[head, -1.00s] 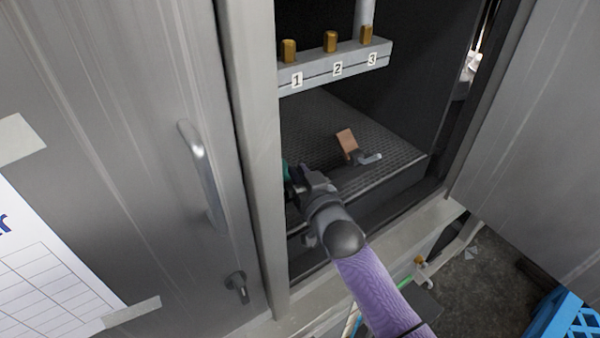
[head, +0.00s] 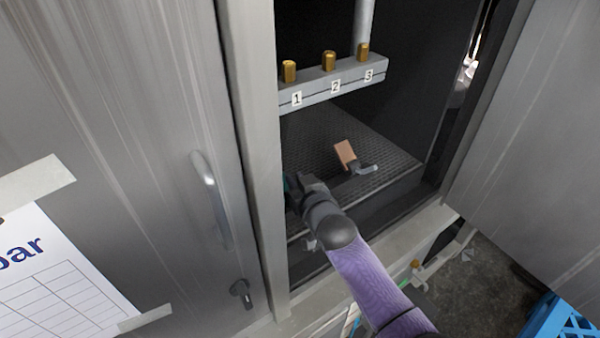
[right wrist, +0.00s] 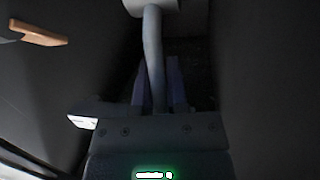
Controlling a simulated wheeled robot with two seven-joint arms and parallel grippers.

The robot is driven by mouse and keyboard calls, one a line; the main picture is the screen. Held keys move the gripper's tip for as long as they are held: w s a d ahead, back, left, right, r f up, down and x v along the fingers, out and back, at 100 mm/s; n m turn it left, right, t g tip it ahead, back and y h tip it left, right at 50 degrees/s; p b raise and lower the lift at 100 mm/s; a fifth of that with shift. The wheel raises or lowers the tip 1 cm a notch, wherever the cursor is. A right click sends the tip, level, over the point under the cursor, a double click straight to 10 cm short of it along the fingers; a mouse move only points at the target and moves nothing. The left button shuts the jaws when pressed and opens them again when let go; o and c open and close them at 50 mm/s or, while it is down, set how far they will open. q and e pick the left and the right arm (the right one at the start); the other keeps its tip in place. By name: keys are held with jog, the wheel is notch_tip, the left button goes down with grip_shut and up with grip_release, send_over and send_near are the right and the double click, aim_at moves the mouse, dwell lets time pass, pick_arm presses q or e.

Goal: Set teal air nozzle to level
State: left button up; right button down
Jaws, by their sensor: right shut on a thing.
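The teal air nozzle (head: 289,184) shows only as a small teal patch just inside the left door post in the head view. The post and my right gripper hide most of it. My right gripper (head: 298,186) is at the nozzle, low on the left of the cabinet opening. In the dark right wrist view the fingers of my right gripper (right wrist: 155,88) are on both sides of a grey rod, shut on it. The rod runs up to a wider pale end; its teal part cannot be made out there. The nozzle's tilt is not clear. My left gripper is not in view.
A copper-coloured nozzle (head: 346,154) with a grey stem stands right of my gripper; its flap also shows in the wrist view (right wrist: 38,33). A bar (head: 335,87) numbered 1 to 3 spans above. The left post (head: 250,150) is close beside the gripper. A blue crate (head: 568,318) sits lower right.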

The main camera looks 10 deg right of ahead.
jog(key=shift+w+a+r+g+h+p, duration=0.1)
jog(key=shift+w+r+g+h+p, duration=0.25)
jog(key=shift+r+p, duration=0.3)
jog(key=shift+w+a+f+g+p, duration=0.1)
jog(key=shift+w+f+g+p, duration=0.15)
jog(key=shift+g+p, duration=0.25)
jog(key=shift+w+f+g, duration=0.1)
jog(key=shift+f+g, duration=0.05)
jog(key=shift+g, duration=0.1)
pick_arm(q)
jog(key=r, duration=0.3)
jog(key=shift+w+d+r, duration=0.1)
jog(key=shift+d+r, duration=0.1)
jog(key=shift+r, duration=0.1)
pick_arm(e)
jog(key=shift+f, duration=0.15)
jog(key=c, duration=0.6)
grip_release()
jog(key=shift+c, duration=0.2)
pick_arm(q)
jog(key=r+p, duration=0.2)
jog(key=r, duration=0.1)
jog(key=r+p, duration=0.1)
jog(key=p, duration=0.1)
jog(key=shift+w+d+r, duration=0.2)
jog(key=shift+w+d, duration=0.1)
pick_arm(e)
jog(key=v, duration=1)
